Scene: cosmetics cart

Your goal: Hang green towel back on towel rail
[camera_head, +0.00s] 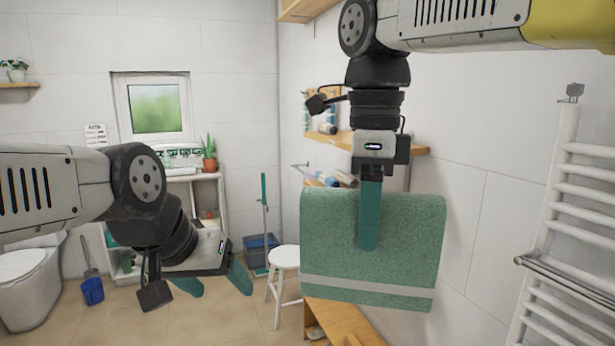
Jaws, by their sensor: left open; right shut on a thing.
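The green towel (325,250), with a pale stripe near its lower edge, hangs from my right gripper (369,240) in the middle of the view. The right gripper points down and is shut on the towel; one finger shows in front of the cloth. My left gripper (222,285) is open and empty, low at the left, apart from the towel. The white towel rail (562,215) with several bars stands on the wall at the far right. A darker metal bar (565,277) runs across its front. The towel is left of the rail and apart from it.
A white stool (285,257) stands behind the towel to the left. A wooden surface (350,322) lies below the towel. A wooden wall shelf (385,146) with bottles is behind the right arm. A toilet (25,280) is at the far left. Open space lies between towel and rail.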

